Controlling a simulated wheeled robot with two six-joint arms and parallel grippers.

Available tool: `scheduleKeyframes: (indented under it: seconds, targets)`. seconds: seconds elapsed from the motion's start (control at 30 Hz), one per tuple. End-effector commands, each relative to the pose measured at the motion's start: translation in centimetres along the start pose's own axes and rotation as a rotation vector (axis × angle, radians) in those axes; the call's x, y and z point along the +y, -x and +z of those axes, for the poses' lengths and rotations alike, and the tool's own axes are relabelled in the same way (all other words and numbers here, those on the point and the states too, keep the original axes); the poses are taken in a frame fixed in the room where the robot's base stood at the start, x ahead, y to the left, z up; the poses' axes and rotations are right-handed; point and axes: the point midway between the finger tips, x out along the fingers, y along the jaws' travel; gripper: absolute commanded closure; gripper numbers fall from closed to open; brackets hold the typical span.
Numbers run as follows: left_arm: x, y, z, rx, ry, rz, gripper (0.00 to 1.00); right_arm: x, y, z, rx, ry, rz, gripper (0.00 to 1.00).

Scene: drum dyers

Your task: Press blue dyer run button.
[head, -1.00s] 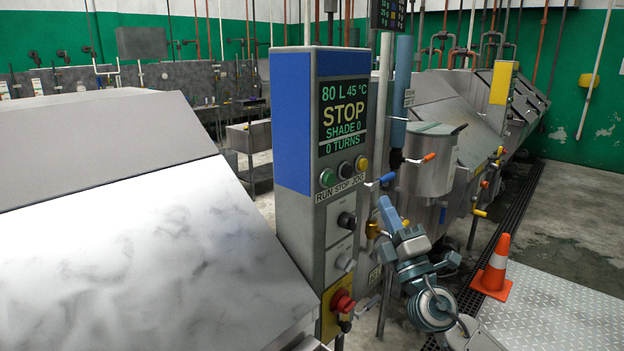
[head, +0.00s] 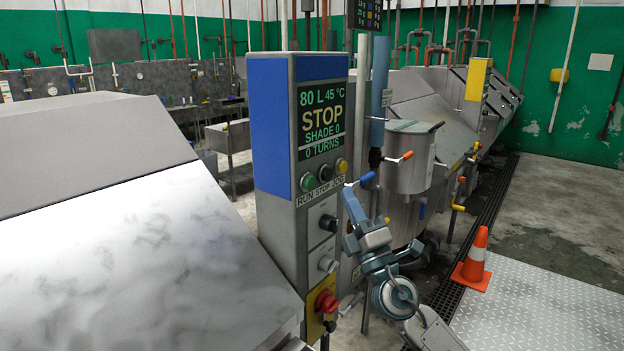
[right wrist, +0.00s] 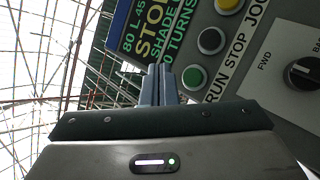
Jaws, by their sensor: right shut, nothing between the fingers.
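The blue dyer's control box (head: 281,222), grey with blue upper faces, stands in the middle of the head view. Its screen (head: 321,120) reads STOP, 80 L 45 °C, SHADE 0, 0 TURNS. Below are the green run button (head: 307,182), black stop button (head: 325,173) and yellow jog button (head: 342,165). My right gripper (head: 347,190) is shut and empty, right of and slightly below the buttons, pointing up. In the right wrist view its closed fingers (right wrist: 160,72) appear left of the green run button (right wrist: 194,77); contact is not visible. My left gripper is out of view.
A dark knob (head: 328,222), a light knob (head: 327,264) and a red emergency knob (head: 326,301) sit lower on the box. Blue (head: 367,177) and orange (head: 407,156) handled valves are close behind my gripper. An orange cone (head: 474,260) stands at right.

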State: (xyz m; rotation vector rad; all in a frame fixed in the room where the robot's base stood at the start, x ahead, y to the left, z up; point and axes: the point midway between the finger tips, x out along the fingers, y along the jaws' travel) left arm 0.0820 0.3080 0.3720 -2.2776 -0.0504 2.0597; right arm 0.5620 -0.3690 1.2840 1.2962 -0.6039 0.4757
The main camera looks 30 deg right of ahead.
Motion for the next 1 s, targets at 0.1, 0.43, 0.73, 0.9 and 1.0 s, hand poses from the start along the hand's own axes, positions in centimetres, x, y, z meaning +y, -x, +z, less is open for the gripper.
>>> scheduleKeyframes:
  seconds: [0.1, 0.43, 0.73, 0.9, 1.0]
  targets:
    - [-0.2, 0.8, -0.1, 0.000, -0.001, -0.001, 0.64, -0.7, -1.4, -0.8, -0.004, -0.005, 0.000, 1.00]
    - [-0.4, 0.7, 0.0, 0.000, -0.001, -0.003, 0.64, -2.7, -3.6, -2.6, -0.001, -0.002, 0.000, 1.00]
    - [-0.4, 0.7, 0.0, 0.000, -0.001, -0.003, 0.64, -2.9, -4.0, -3.0, 0.002, 0.000, 0.000, 1.00]
    - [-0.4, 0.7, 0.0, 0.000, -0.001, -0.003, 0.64, -2.9, -4.0, -3.0, 0.001, 0.000, 0.000, 1.00]
    - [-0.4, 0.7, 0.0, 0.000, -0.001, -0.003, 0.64, -2.9, -4.0, -3.0, 0.001, 0.000, 0.000, 1.00]
